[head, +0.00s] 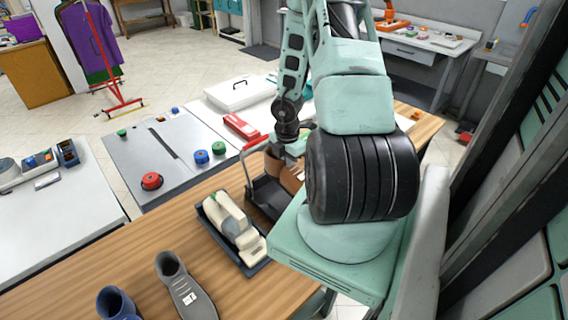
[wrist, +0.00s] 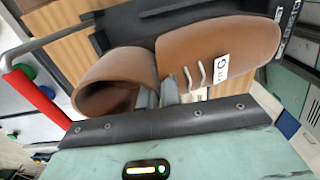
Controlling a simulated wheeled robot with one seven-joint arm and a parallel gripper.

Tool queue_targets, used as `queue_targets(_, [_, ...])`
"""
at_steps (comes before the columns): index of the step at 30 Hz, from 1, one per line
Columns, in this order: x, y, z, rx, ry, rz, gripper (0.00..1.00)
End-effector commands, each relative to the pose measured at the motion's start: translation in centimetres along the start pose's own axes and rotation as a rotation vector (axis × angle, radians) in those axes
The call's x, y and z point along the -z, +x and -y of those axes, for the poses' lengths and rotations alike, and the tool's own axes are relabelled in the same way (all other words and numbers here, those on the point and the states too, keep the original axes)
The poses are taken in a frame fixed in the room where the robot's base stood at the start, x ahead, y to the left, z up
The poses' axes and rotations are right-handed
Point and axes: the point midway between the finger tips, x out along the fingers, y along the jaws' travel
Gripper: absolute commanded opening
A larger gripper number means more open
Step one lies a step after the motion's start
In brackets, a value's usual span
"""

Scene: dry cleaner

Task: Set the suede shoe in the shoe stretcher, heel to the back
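A brown shoe (head: 289,177) with laces and a white tag marked "G" also shows in the wrist view (wrist: 235,45). My gripper (wrist: 160,93) is shut on the shoe's upper near the ankle opening. The opening is at the left in the wrist view and the toe points right. The shoe is at a black lever-handled frame (head: 262,197), which looks like the shoe stretcher; its red-gripped lever (wrist: 35,97) is at the left in the wrist view. Whether the shoe rests on the frame is hidden. In the head view, my arm covers part of both.
A dark tray (head: 258,268) with cream blocks stands beside the frame. A grey shoe (head: 180,288) with a tag and a blue shoe (head: 117,304) stand on the wooden counter (head: 75,282). A grey panel with coloured knobs (head: 170,152) lies behind.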

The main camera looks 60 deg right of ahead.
Motion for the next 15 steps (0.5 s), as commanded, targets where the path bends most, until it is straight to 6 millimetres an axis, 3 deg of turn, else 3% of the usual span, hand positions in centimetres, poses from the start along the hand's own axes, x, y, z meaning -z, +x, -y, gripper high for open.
queue_targets(15, [0.0, 5.0, 0.0, 0.0, 0.0, 0.0, 0.0])
